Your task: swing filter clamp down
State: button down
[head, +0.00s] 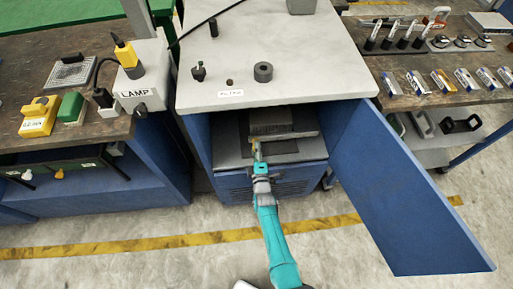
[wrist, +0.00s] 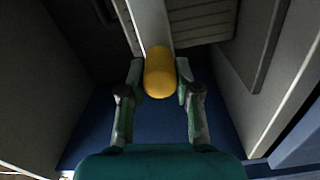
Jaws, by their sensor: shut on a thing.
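The filter clamp shows in the wrist view as a pale grey bar (wrist: 150,22) ending in a rounded yellow grip (wrist: 159,80). My gripper (wrist: 160,64) has one finger on each side of the yellow grip and is shut on it. In the head view my gripper (head: 257,158) reaches into the open cabinet below the grey top marked FILTER. There the grip is small and mostly hidden by my gripper. A dark ribbed filter block (head: 270,121) sits behind it in the cabinet. The clamp's pivot cannot be made out.
The blue cabinet door (head: 412,195) stands open at the right of my arm. The cabinet walls are close on both sides in the wrist view. Side benches hold a lamp box (head: 142,84) at left and a row of tools at right. The floor in front is clear.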

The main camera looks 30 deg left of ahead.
jog(key=shift+d+f, duration=0.1)
jog(key=shift+f, duration=0.15)
jog(key=c, duration=0.8)
grip_release()
jog(key=shift+f, duration=0.1)
jog(key=v, duration=1.2)
